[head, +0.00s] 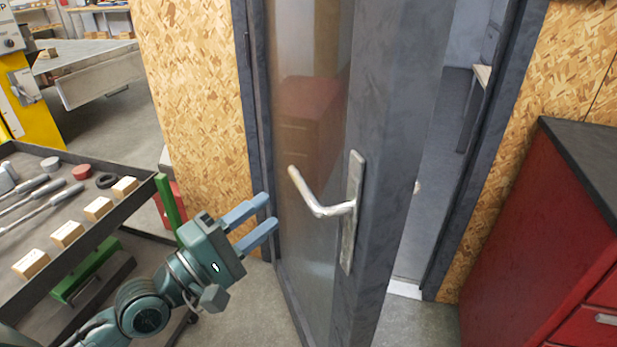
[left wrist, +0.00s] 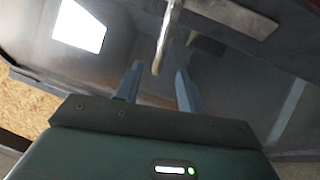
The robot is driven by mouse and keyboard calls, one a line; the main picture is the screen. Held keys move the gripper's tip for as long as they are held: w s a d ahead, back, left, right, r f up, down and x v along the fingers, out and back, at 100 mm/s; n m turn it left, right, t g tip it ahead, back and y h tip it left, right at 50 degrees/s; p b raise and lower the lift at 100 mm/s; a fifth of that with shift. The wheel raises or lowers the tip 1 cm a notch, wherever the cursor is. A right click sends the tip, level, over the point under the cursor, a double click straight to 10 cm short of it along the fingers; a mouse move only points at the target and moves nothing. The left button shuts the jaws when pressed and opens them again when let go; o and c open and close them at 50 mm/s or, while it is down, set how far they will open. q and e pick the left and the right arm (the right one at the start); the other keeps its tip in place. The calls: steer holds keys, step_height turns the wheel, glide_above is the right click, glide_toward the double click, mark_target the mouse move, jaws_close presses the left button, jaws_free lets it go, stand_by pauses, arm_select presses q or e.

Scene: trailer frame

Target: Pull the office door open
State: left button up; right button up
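The office door (head: 385,120) is dark grey with a glass pane and stands ajar, with a gap on its right side showing the room behind. Its silver lever handle (head: 322,207) points left from a long plate. My left gripper (head: 267,214) is open and empty, to the left of the handle and a little lower, apart from it in the head view. In the left wrist view the handle (left wrist: 165,45) hangs down ahead of the open fingers (left wrist: 157,85), its end appearing between them. My right gripper is not in view.
A dark cart (head: 90,245) with wooden blocks and tools stands at the left, close to my left arm. A red cabinet (head: 540,230) with a dark top is at the right. Chipboard wall (head: 195,90) flanks the door frame. Some bare floor shows below the door.

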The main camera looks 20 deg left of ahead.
arm_select(q)
steer(key=p+x, duration=0.2)
steer(key=x, duration=0.8)
steer(key=shift+d+f, duration=0.1)
steer(key=shift+d, duration=0.05)
steer(key=shift+c, duration=0.5)
jaws_close()
